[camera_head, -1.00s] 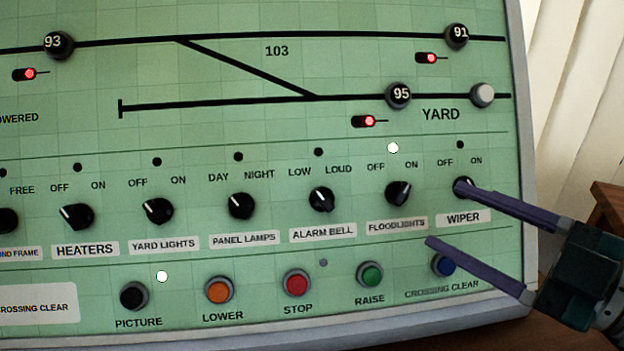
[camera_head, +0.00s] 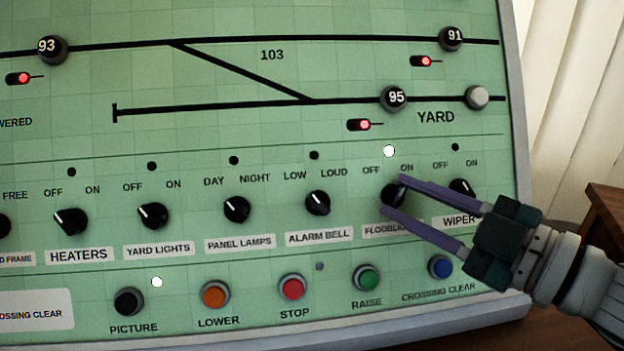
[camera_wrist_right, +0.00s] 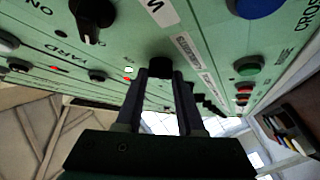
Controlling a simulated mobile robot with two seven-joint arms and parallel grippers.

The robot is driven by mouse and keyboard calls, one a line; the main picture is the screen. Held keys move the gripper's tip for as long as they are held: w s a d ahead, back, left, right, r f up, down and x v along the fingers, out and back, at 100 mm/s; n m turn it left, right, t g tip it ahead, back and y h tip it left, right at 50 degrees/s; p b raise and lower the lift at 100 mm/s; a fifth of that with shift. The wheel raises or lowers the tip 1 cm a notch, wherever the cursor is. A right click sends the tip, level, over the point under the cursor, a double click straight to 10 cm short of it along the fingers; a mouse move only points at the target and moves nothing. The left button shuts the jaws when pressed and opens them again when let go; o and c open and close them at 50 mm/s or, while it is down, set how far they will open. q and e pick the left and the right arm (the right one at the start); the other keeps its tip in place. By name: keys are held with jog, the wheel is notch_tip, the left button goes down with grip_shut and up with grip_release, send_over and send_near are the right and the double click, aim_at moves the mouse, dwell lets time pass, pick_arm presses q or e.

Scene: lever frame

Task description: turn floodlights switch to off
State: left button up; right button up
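The floodlights switch (camera_head: 393,195) is a black rotary knob on the green panel, with OFF printed at its upper left and ON at its upper right. The lamp above it (camera_head: 389,151) is lit white. My right gripper (camera_head: 392,195) has one finger above and one below this knob, and seems shut on it. The fingers hide much of the knob, its pointer and part of its label. In the right wrist view the dark knob (camera_wrist_right: 160,67) sits between the two fingertips with no clear gap. My left gripper is not in view.
The wiper knob (camera_head: 460,189) is just right of the fingers, partly behind them. The alarm bell knob (camera_head: 317,203) is to the left. The green raise button (camera_head: 366,278) and blue crossing clear button (camera_head: 440,266) lie below. A brown wooden piece (camera_head: 606,220) stands at right.

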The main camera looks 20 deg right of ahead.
grip_shut()
